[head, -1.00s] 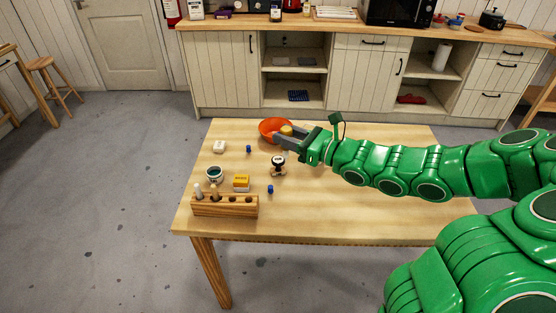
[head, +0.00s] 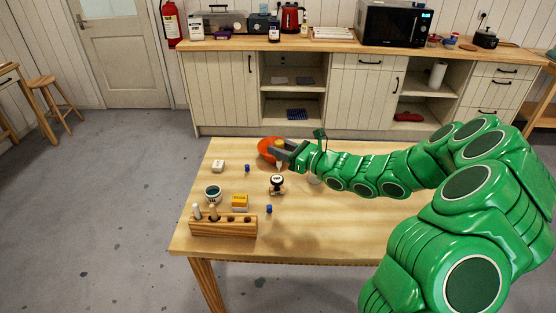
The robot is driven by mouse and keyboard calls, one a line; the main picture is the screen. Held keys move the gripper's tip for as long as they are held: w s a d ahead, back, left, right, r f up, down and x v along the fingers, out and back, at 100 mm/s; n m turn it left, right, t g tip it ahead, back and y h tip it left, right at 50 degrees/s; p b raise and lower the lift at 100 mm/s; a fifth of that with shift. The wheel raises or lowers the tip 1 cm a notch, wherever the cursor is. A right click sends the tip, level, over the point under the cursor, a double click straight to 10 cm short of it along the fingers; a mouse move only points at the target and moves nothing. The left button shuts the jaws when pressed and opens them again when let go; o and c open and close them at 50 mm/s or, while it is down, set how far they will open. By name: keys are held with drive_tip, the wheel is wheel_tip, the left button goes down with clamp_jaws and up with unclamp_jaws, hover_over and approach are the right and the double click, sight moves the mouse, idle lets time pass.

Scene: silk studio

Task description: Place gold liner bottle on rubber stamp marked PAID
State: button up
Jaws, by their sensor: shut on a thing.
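My gripper (head: 277,149) is shut on a small gold-topped bottle (head: 279,142), which I take to be the gold liner bottle. The fingers hide much of it. They overlap the orange bowl (head: 264,147) at the table's back edge, and I cannot tell whether the bottle is clear of its rim. The stamp (head: 277,184) stands upright on the table, in front of my gripper. It has a dark round top with a pale label too small to read.
A pale round thing (head: 315,179) is partly behind my arm.

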drive_tip(key=shift+w+a+f, duration=0.15)
drive_tip(key=shift+w+f, duration=0.45)
drive_tip(key=shift+f, duration=0.6)
drive_tip(key=shift+w+a+f, duration=0.1)
drive_tip(key=shift+w+f, duration=0.45)
drive_tip(key=shift+f, duration=0.7)
drive_tip(key=shift+w+a+f, duration=0.15)
drive_tip(key=shift+w+f, duration=0.45)
drive_tip(key=shift+f, duration=0.6)
drive_tip(key=shift+f, duration=0.1)
drive_tip(key=o, duration=1)
